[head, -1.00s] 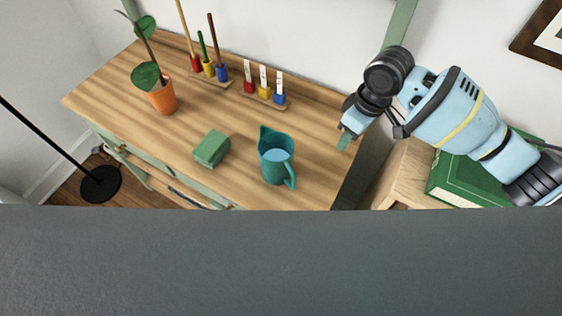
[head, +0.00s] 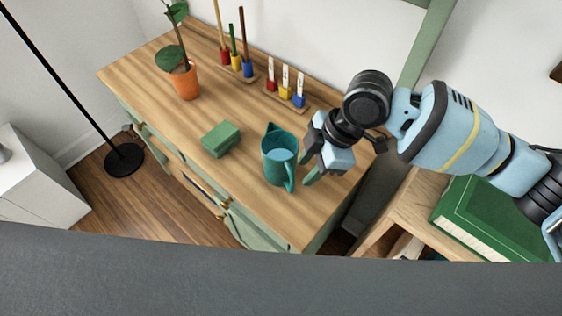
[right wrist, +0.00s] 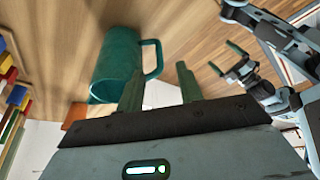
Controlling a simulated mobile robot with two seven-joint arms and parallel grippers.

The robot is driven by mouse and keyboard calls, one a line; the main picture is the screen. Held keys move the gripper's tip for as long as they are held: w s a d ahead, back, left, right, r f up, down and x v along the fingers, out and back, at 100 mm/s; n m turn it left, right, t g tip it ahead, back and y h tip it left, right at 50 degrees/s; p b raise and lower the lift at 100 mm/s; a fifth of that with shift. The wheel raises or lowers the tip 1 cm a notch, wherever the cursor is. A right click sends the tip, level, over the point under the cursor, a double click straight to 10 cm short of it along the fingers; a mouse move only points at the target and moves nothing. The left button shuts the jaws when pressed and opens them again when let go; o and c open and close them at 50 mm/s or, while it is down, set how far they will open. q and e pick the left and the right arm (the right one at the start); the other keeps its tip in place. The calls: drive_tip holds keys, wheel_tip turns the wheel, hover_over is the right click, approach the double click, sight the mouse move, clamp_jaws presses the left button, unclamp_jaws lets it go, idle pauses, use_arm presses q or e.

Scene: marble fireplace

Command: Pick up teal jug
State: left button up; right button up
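The teal jug (head: 278,158) stands upright on the wooden top of the cabinet in the head view, its handle toward the front right. My right gripper (head: 308,168) is just to its right, fingers apart and empty. In the right wrist view the jug (right wrist: 115,58) shows at left centre. Its handle lies ahead of the space between the two green fingers of my right gripper (right wrist: 160,86). I cannot tell whether a finger touches it. My left gripper (right wrist: 227,59) shows only in the right wrist view, with its fingers apart and empty.
A green box (head: 221,138) sits left of the jug. A potted plant (head: 187,82) and two peg stands with coloured blocks (head: 287,92) stand farther back. A shelf with a large green book (head: 490,220) is at right. The cabinet top in front of the jug is clear.

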sight(281, 163)
drive_tip(key=shift+x, duration=3.9)
drive_tip(key=shift+d, duration=0.1)
drive_tip(key=shift+c, duration=0.4)
drive_tip(key=shift+w, duration=0.1)
clamp_jaws()
